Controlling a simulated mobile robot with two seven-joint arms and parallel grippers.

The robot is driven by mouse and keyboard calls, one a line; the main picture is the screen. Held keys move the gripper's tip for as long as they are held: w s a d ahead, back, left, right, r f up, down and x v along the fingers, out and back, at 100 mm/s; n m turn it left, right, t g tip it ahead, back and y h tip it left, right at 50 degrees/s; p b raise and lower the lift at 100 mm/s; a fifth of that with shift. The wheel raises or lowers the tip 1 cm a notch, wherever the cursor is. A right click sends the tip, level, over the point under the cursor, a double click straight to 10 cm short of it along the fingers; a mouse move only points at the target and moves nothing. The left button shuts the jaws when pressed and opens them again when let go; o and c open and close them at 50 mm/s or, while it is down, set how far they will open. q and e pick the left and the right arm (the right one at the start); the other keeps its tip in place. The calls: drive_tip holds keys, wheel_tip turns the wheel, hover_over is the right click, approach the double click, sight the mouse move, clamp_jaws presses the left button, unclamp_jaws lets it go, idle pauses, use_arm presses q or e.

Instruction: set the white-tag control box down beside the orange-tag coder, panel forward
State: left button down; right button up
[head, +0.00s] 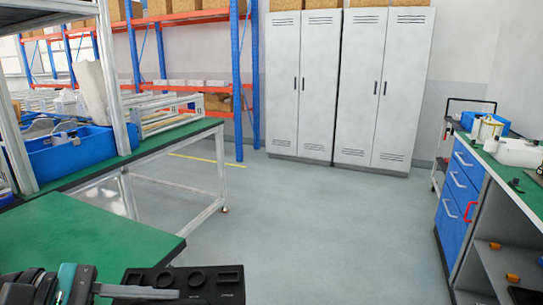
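A black control box (210,280) with round knobs or sockets and small openings on its upper face shows at the bottom edge of the head view. Its lower part is cut off and no white tag shows. My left gripper (140,292), dark with a teal part, comes in from the lower left. One grey finger lies across the box; the other finger is not clear. The box overhangs floor past the green bench corner and appears held in this gripper. My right gripper is out of view. I cannot make out an orange-tag coder.
A green-topped bench (60,235) is at left, with a blue bin (75,155) behind. A workbench with blue drawers (460,185) stands at right, bottles and a white container (518,152) on top. Grey lockers (350,90) stand at the back. The middle floor (310,230) is clear.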

use_arm(q)
drive_tip(key=shift+w+d+f+n+t+y, duration=0.1)
drive_tip(key=shift+w+f+n+t+y, duration=0.9)
drive_tip(key=shift+w+f+n+t, duration=0.9)
drive_tip(key=shift+s+r, duration=0.15)
drive_tip(key=shift+s, duration=0.1)
